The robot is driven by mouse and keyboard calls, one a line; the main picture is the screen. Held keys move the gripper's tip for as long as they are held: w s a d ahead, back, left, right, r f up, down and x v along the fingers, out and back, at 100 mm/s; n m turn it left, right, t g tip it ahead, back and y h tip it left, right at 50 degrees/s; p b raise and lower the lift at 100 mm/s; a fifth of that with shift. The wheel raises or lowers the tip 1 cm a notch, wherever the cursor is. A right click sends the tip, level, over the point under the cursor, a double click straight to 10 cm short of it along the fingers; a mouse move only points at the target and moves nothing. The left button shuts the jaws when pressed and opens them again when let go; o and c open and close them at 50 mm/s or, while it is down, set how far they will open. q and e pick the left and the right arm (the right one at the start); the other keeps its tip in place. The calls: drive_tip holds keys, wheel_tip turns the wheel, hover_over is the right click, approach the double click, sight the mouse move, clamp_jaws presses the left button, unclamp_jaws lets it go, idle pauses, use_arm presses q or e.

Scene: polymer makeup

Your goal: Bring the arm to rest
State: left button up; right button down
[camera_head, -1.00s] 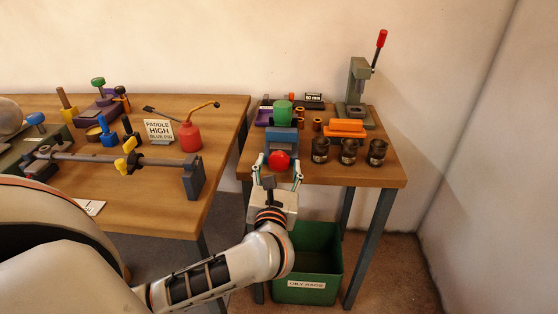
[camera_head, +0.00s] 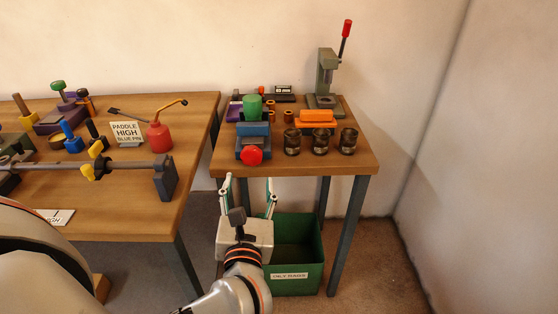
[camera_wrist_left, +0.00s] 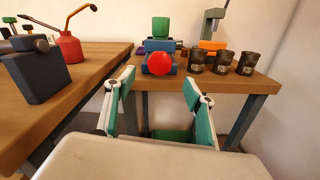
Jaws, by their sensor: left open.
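My left gripper (camera_head: 248,198) is open and empty in the head view. It hangs in front of the small table's front edge, with its fingers pointing up toward the table. In the left wrist view its two teal-padded fingers (camera_wrist_left: 159,100) stand apart with nothing between them. Beyond them on the small table (camera_head: 310,164) is a blue device with a red knob (camera_head: 252,155) and a green cap (camera_head: 252,107). The fingers are apart from the red knob. My right gripper is not in view.
A green bin (camera_head: 296,250) stands on the floor beside my left gripper. Several dark cups, including one at the right (camera_head: 348,140), an orange block (camera_head: 317,117) and a lever press (camera_head: 327,75) stand on the small table. The larger table at left holds a red oil can (camera_head: 159,137) and a horizontal shaft (camera_head: 130,166).

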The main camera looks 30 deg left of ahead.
use_arm(q)
drive_tip(key=s+d+r+m+t+h+p, duration=0.2)
drive_tip(key=d+r+m+t+p, duration=0.15)
drive_tip(key=r+m+t, duration=0.65)
drive_tip(key=s+d+f+m+g+h+p, duration=0.1)
drive_tip(key=d+f+m+g+h, duration=0.35)
drive_tip(key=m, duration=0.75)
drive_tip(key=s+d+f+m+g+h+p, duration=0.1)
drive_tip(key=d+f+m+h, duration=0.65)
drive_tip(key=m, duration=0.35)
drive_tip(key=s+a+f+m+g+y+p, duration=0.1)
drive_tip(key=s+f+m+g, duration=0.3)
drive_tip(key=f, duration=0.8)
drive_tip(key=s+a+f+m+g+p, duration=0.1)
drive_tip(key=s+a+f+m+g, duration=0.2)
drive_tip(key=f, duration=1)
drive_tip(key=s+m+g, duration=0.2)
drive_tip(key=s+m, duration=0.2)
drive_tip(key=shift+s+a+m+y+p, duration=0.2)
drive_tip(key=shift+a+m+y+p, duration=0.1)
drive_tip(key=shift+a+y, duration=0.1)
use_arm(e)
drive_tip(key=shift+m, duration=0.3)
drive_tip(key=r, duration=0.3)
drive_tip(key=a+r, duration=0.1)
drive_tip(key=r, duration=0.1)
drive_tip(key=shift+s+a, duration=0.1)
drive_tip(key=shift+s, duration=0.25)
